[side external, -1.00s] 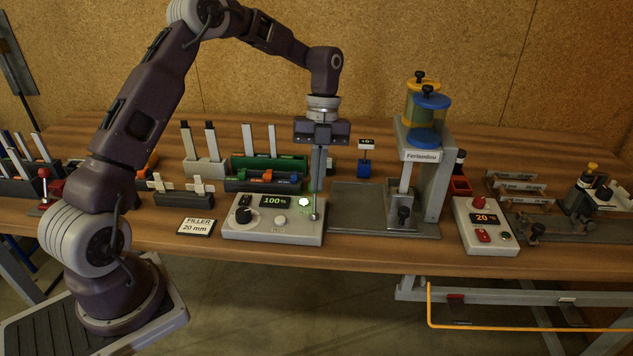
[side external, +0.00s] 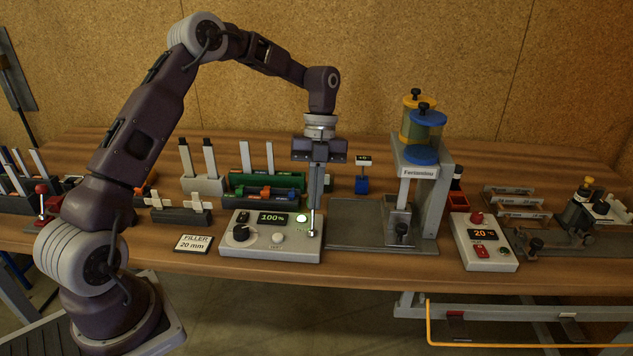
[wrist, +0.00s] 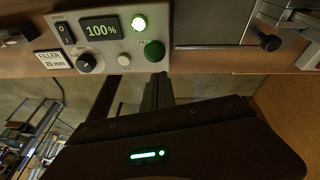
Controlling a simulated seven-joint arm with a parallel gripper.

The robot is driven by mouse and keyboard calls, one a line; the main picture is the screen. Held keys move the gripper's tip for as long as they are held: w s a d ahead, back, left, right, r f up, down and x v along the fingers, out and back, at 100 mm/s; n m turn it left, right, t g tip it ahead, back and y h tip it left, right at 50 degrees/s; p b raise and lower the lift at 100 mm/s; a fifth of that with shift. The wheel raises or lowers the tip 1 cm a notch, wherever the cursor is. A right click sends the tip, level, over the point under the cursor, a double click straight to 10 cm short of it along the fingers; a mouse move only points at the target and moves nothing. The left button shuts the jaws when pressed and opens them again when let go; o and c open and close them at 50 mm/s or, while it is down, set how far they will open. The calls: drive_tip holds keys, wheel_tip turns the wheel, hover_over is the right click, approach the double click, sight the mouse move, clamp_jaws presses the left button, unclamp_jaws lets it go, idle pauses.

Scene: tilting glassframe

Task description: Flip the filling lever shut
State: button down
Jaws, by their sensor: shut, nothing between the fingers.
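The filling lever stands on the right end of the grey filler box (side external: 272,250). Its bright stem (side external: 313,222) rises from a small round base in the side view. Its dark green knob (wrist: 154,50) shows in the wrist view, just beyond my fingertips. In the side view the knob is mostly hidden behind my fingers. My gripper (side external: 315,205) points down over the right end of the box, shut and empty, with its tips close to the lever. I cannot tell whether they touch it. A green lamp (wrist: 139,23) is lit beside the lever, and the display (wrist: 101,30) reads 100%.
The Ferlandou stand (side external: 428,190) with yellow and blue vessels rises to the right. Left of it lies a flat grey plate (side external: 352,215).

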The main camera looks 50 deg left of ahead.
drive_tip(key=s+d+r+v, duration=0.1)
drive_tip(key=d+v, duration=0.1)
drive_tip(key=v, duration=0.9)
drive_tip(key=s+d+r+n+t+y, duration=0.1)
drive_tip(key=s+d+r+n+y, duration=0.1)
drive_tip(key=s+d+r+n, duration=0.25)
drive_tip(key=s+d+n+t, duration=0.2)
drive_tip(key=s+n+t, duration=0.1)
drive_tip(key=s+n, duration=0.7)
drive_tip(key=s+d+n+t, duration=0.2)
drive_tip(key=s+n+t, duration=0.2)
drive_tip(key=s+n, duration=0.6)
drive_tip(key=s, duration=0.3)
drive_tip(key=shift+s, duration=0.2)
